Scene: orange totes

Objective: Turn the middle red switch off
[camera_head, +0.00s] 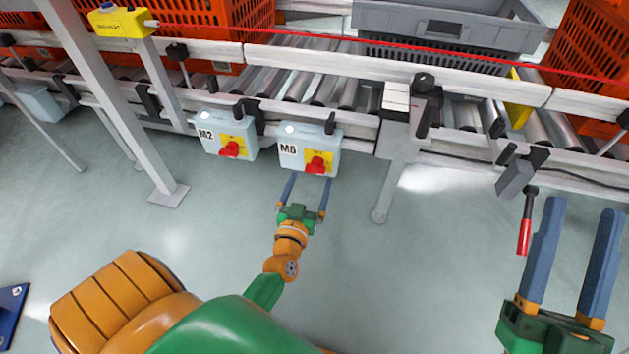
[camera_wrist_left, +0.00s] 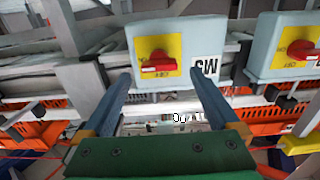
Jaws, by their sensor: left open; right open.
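Two pale blue switch boxes hang on the conveyor's side rail, each with a red rotary switch on a yellow plate. The left box, marked M2, has a red switch (camera_head: 231,149); the right box has another red switch (camera_head: 316,165). In the left wrist view the labelled box's red switch (camera_wrist_left: 158,62) lies roughly horizontal, its label upside down; the other red switch (camera_wrist_left: 301,49) is at the right edge. My left gripper (camera_head: 311,177) is open and empty, fingertips just below the right box. Whether they touch it is unclear. My right gripper (camera_head: 583,206) is open and empty.
A roller conveyor (camera_head: 345,92) carries orange totes (camera_head: 200,18) and a grey tote (camera_head: 450,30). A white conveyor leg (camera_head: 394,165) stands right of the boxes. A red-handled object (camera_head: 524,235) hangs near my right gripper. The floor between my arms is clear.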

